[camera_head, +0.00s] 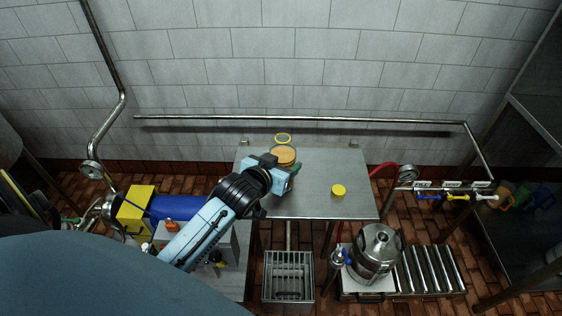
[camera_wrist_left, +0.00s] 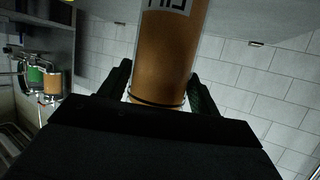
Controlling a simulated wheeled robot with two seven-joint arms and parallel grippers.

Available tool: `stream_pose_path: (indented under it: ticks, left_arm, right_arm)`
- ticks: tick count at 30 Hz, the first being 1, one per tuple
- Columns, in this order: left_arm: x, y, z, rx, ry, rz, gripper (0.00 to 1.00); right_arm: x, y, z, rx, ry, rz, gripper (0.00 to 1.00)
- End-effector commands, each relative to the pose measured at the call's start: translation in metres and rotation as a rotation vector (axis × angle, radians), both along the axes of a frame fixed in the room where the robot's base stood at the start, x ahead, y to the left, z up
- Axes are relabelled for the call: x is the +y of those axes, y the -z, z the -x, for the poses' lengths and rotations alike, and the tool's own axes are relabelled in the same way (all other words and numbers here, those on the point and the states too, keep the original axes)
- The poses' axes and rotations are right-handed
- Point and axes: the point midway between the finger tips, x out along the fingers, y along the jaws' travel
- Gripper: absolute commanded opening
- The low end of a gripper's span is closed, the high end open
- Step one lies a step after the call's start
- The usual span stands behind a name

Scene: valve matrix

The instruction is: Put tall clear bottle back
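A tall clear bottle (camera_head: 283,154) with amber contents stands at the back left of the steel table (camera_head: 310,208). My left gripper (camera_head: 280,172) is at its near side. In the left wrist view the amber bottle (camera_wrist_left: 168,60) fills the space between the two dark fingers (camera_wrist_left: 160,96), which appear to press on it from both sides, and part of a white label shows. I cannot tell whether the bottle's base touches the table. A loose yellow cap (camera_head: 338,190) lies on the table to the right. My right gripper is not in view.
A horizontal pipe (camera_head: 300,118) runs along the tiled wall behind the table. A steel keg (camera_head: 377,250) and rollers (camera_head: 430,269) stand at the lower right, and a wire basket (camera_head: 288,276) is below the table's front. The table's right part is mostly clear.

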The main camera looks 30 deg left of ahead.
Motion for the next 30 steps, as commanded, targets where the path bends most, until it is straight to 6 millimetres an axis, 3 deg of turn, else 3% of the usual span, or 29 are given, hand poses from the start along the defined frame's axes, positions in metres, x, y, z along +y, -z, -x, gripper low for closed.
stream_pose_path:
  ticks: [4, 14, 20, 30]
  left_arm:
    - [0.0, 0.0, 0.0, 0.0, 0.0, 0.0, 0.81]
    - [0.0, -0.004, 0.0, -0.001, 0.0, -0.001, 0.81]
    - [-0.002, -0.013, 0.025, 0.001, 0.001, 0.0, 0.81]
    - [-0.007, -0.039, 0.089, 0.003, 0.0, 0.0, 0.81]
  right_arm:
    - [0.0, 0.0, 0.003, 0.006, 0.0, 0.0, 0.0]
    - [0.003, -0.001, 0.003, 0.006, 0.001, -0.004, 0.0]
    - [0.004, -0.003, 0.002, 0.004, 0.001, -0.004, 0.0]
    - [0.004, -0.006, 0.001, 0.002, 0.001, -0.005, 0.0]
